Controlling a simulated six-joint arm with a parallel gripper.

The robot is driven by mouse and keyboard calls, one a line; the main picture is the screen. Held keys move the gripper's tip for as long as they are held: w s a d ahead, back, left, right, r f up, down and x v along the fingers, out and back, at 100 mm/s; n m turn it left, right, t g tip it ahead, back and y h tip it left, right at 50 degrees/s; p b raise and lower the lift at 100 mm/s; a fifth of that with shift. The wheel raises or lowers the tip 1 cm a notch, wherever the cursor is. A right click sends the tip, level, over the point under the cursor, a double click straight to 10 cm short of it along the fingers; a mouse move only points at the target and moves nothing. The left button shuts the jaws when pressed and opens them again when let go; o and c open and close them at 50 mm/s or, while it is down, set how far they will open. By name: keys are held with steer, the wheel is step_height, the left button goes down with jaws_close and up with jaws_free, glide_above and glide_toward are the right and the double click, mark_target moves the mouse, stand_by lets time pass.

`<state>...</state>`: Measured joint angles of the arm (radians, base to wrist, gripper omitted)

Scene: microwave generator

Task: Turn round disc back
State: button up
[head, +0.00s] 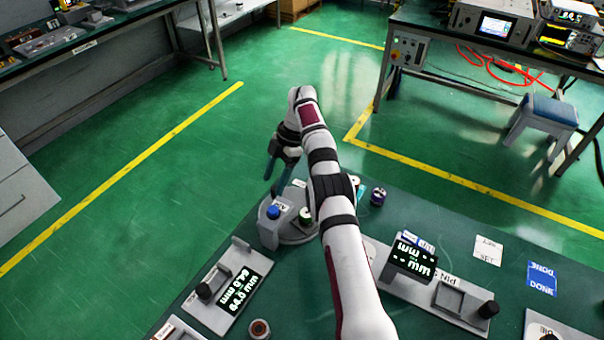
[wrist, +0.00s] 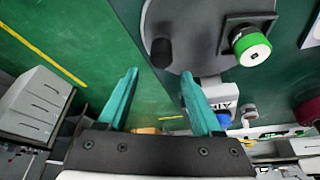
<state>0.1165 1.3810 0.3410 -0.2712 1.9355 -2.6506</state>
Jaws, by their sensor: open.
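The round disc is a grey turntable (head: 292,240) at the far left end of the green bench, partly hidden by my arm in the head view. In the wrist view the disc (wrist: 200,22) fills the top middle. It carries a black peg (wrist: 161,53) near its edge and a green-and-white cylinder (wrist: 251,47) in a dark square holder. My gripper (head: 277,172) is at the far side of the disc, with teal fingers pointing down. In the wrist view my gripper (wrist: 160,78) is open and empty, its fingertips apart from the peg.
A grey block with a blue button (head: 272,213) stands at the disc's left edge. A dark blue spool (head: 378,196) is to the right. A display fixture (head: 240,290) and a pin fixture (head: 445,300) stand nearer. Open green floor lies beyond the bench.

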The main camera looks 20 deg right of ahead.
steer(key=s+d+r, duration=0.5)
steer(key=d+r, duration=0.2)
steer(key=d, duration=0.3)
steer(key=shift+s+r, duration=0.2)
steer(key=shift+s, duration=0.15)
steer(key=shift+d, duration=0.1)
steer(key=shift+c, duration=0.4)
